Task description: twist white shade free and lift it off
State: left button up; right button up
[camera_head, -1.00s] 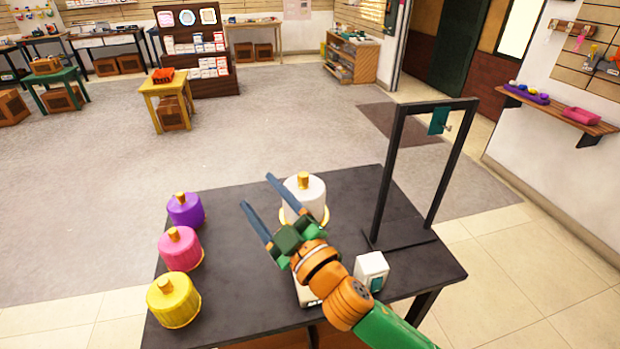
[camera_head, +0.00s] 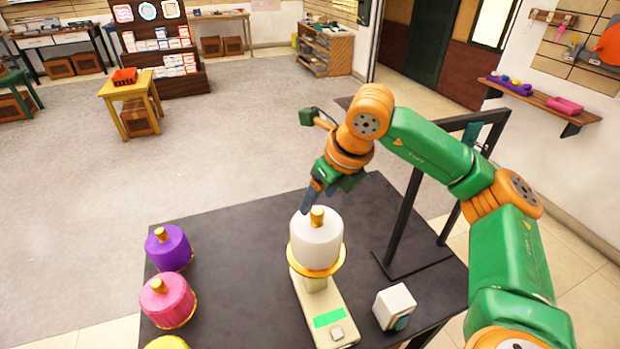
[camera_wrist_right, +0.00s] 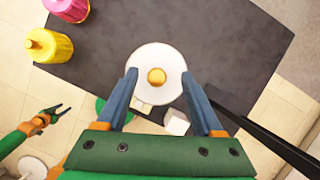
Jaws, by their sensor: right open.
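The white shade (camera_head: 316,240) has a gold knob on top and a gold ring at its lower rim. It stands upright on a pale stand with a green panel (camera_head: 328,318) on the dark table. My right gripper (camera_head: 320,199) points down just above the shade, at its knob. In the right wrist view the white shade (camera_wrist_right: 158,92) shows from above, between the two open blue fingers of my right gripper (camera_wrist_right: 167,100). I cannot tell whether they touch it. My left gripper (camera_wrist_right: 52,115) shows at the left of the wrist view, its fingers apart, away from the shade.
Purple (camera_head: 168,248), pink (camera_head: 167,300) and yellow (camera_head: 166,343) shades stand along the table's left side. A small white box (camera_head: 394,306) lies right of the stand. A black frame (camera_head: 404,225) rises at the table's right. The middle left of the table is clear.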

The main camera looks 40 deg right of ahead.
aim_at(318, 211)
jog(key=shift+s+a+f+p, duration=0.1)
jog(key=shift+s+f+p, duration=0.15)
jog(key=shift+f, duration=0.3)
jog(key=shift+s+a+f+p, duration=0.1)
jog(key=shift+s+f, duration=0.25)
jog(key=shift+f, duration=0.15)
jog(key=shift+w+f, duration=0.85)
jog(key=shift+f, duration=0.3)
jog(key=shift+w, duration=0.1)
jog(key=shift+s, duration=0.2)
jog(key=c, duration=0.4)
grip_shut()
jog(key=shift+n+y, duration=0.3)
jog(key=shift+n, duration=0.3)
pick_arm(q)
jog(key=shift+s+d+r, duration=0.1)
jog(key=shift+s+r, duration=0.6)
jog(key=shift+s, duration=0.1)
pick_arm(e)
jog(key=n+y, duration=0.1)
jog(key=n, duration=0.1)
jog(key=shift+r+n, duration=0.1)
jog(key=shift+n, duration=0.2)
